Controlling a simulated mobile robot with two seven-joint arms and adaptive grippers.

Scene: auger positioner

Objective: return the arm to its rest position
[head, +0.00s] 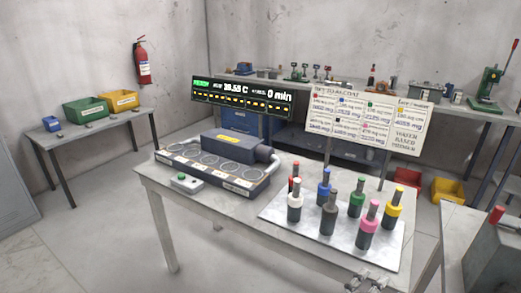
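Only the tip of one gripper shows, my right gripper (367,281), at the bottom edge of the head view, by the front edge of the white table (220,215). The rest of that arm is out of frame. Its fingers are too small and cut off to tell whether they are open or shut, and I see nothing held in them. My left gripper is not in view.
Several dark bottles with coloured collars, including a pink one (368,225), stand upright on a light mat (285,225) close to the gripper. A grey machine (200,160), a display (240,95) and a sign board (368,118) stand behind.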

